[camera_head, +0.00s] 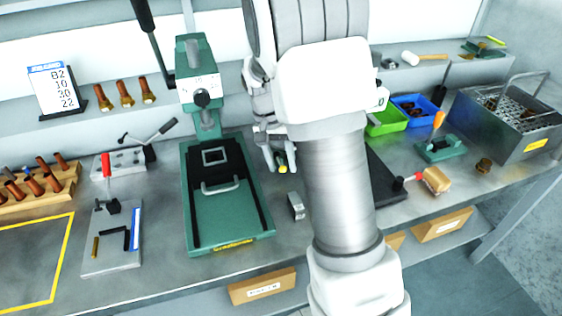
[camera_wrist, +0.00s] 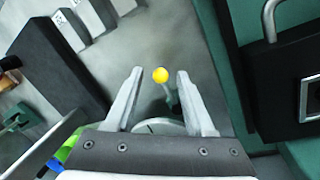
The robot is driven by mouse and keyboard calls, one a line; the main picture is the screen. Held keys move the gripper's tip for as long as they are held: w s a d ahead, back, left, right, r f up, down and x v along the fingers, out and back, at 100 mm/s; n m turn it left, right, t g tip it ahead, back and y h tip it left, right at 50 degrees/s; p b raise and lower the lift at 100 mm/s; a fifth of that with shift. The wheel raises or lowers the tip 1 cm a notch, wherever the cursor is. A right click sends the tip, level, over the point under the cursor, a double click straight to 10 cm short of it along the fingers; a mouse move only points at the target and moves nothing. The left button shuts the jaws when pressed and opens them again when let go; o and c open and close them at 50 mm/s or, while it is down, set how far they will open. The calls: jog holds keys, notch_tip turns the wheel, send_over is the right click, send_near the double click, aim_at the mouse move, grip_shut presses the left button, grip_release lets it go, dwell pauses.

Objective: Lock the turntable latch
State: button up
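A small lever with a yellow ball knob (camera_wrist: 160,75) stands on the bench; it looks like the latch, though I cannot tell whether it is locked. A round grey base (camera_wrist: 158,127) shows behind it, partly hidden by my gripper. My gripper (camera_wrist: 160,82) is open, with one finger on each side of the knob in the wrist view and gaps to both. In the head view, my gripper (camera_head: 279,162) points down by the yellow knob (camera_head: 282,169), right of the green press. My arm hides most of the turntable area there.
The green press (camera_head: 228,220) with its dark sliding plate stands close on the left. A small grey block (camera_head: 296,206) lies in front. A dark plate (camera_head: 384,185), green bin (camera_head: 386,122), blue bin (camera_head: 416,107) and metal basket (camera_head: 512,120) are to the right.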

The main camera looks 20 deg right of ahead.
notch_tip(320, 180, up, 17)
jog(key=w+a+p, duration=0.2)
jog(key=shift+a+p, duration=0.3)
jog(key=shift+a, duration=0.05)
dwell(0.4)
jog(key=s+a+r+n+t+y, duration=0.1)
jog(key=s+r+n+t, duration=0.15)
jog(key=s, duration=0.35)
jog(key=s+a+r+n+t, duration=0.1)
jog(key=s+a+r, duration=0.1)
jog(key=s+r, duration=0.35)
jog(key=s+a+f+n+t+p, duration=0.1)
jog(key=s+f+n+t, duration=0.2)
jog(key=s, duration=0.9)
jog(key=shift+a+f+n+y, duration=0.35)
jog(key=shift+f+y, duration=0.05)
jog(key=shift+f, duration=0.35)
